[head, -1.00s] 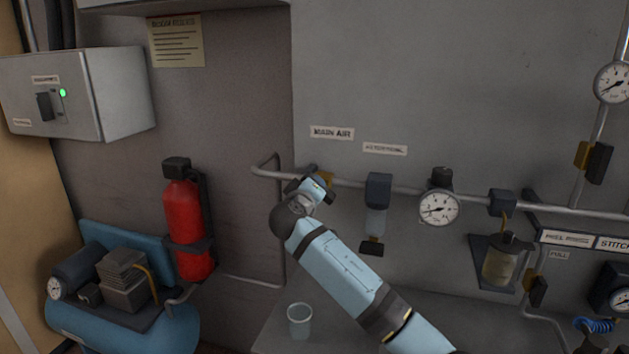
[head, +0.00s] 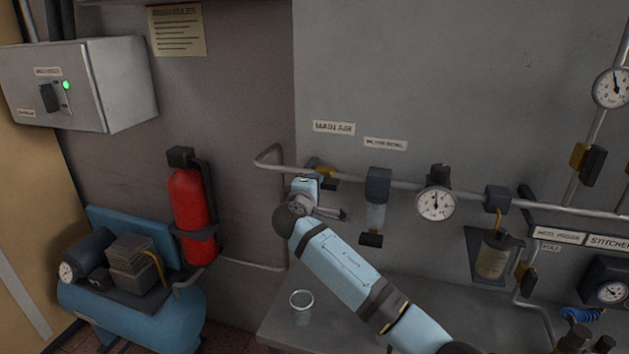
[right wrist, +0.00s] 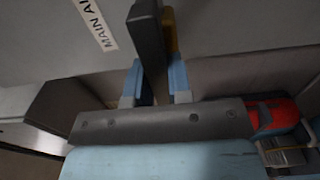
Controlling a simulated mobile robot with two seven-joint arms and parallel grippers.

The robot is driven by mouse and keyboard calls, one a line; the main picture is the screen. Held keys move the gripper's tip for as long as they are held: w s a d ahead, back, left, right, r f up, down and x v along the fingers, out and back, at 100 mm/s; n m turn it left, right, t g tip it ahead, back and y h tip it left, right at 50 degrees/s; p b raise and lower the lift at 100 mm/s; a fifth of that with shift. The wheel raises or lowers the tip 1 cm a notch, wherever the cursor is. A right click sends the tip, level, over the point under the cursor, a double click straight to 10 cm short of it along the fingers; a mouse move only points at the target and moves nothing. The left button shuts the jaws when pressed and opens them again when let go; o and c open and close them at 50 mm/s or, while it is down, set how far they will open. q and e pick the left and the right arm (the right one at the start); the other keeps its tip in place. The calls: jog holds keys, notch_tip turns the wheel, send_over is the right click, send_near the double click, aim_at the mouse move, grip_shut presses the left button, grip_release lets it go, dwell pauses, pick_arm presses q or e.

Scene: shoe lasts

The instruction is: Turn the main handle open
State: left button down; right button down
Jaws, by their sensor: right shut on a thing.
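The main valve sits on the pipe under the "MAIN AIR" label (head: 334,128), with a yellow body (head: 318,169). A dark piece of its handle (head: 331,187) shows beside my right gripper (head: 314,184), which covers the rest of the valve. In the right wrist view the dark bar-shaped handle (right wrist: 148,38) stands between the light-blue fingers of my right gripper (right wrist: 157,84), which is shut on it. A strip of the yellow valve part (right wrist: 170,38) shows behind the handle. My left gripper is not in view.
A filter (head: 376,200) and a pressure gauge (head: 436,204), its needle pointing up, are right of the valve. A glass (head: 302,307) stands on the grey bench (head: 275,325) below. A red extinguisher (head: 190,205) and blue compressor (head: 135,310) are at left.

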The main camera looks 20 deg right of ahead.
jog(key=shift+f, duration=0.1)
dwell(0.3)
jog(key=c, duration=1.1)
grip_release()
jog(key=shift+o, duration=0.3)
jog(key=shift+s+a, duration=0.1)
jog(key=b+v, duration=0.2)
jog(key=v, duration=1.1)
jog(key=shift+s+a+b, duration=0.25)
jog(key=shift+b, duration=0.05)
